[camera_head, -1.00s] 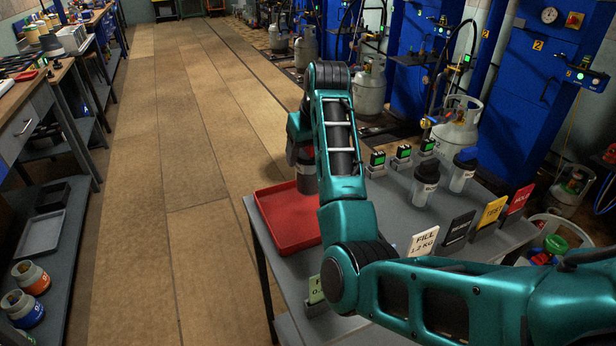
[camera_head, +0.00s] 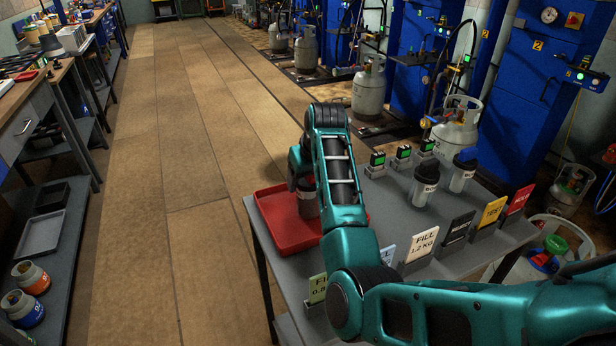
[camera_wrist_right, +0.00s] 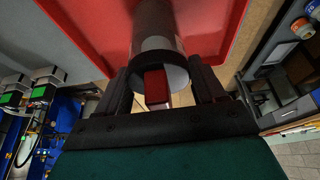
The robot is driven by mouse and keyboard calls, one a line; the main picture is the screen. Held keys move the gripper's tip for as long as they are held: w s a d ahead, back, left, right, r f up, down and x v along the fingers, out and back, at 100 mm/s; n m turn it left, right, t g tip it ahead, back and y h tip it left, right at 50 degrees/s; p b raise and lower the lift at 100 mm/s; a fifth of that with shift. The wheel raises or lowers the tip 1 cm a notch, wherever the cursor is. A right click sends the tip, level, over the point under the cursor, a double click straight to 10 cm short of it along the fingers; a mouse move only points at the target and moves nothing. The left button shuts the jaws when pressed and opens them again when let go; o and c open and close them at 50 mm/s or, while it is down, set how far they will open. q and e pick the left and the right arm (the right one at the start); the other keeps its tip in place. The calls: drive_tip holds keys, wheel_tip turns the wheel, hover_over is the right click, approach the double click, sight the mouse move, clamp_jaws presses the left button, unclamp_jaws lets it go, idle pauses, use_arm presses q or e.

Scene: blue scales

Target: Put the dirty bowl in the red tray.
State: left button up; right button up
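I see no clear bowl. A dark cylindrical container (camera_head: 308,202) with a pale band is upright at the red tray (camera_head: 276,238), on the right part of its floor or just above it. My right gripper (camera_head: 301,182) is over the tray, largely hidden by my own arm in the head view. In the right wrist view its two fingers (camera_wrist_right: 164,82) flank the container (camera_wrist_right: 154,22) closely and appear to grip it. A small red piece shows at the container's near end. My left gripper is not in view.
The tray is on the left end of a grey table (camera_head: 395,208). Open floor (camera_head: 190,200) lies left of the table.

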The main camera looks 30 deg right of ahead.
drive_tip(key=o, duration=0.4)
drive_tip(key=shift+c, duration=0.2)
drive_tip(key=shift+r, duration=0.55)
drive_tip(key=v, duration=1.1)
drive_tip(key=shift+s, duration=0.15)
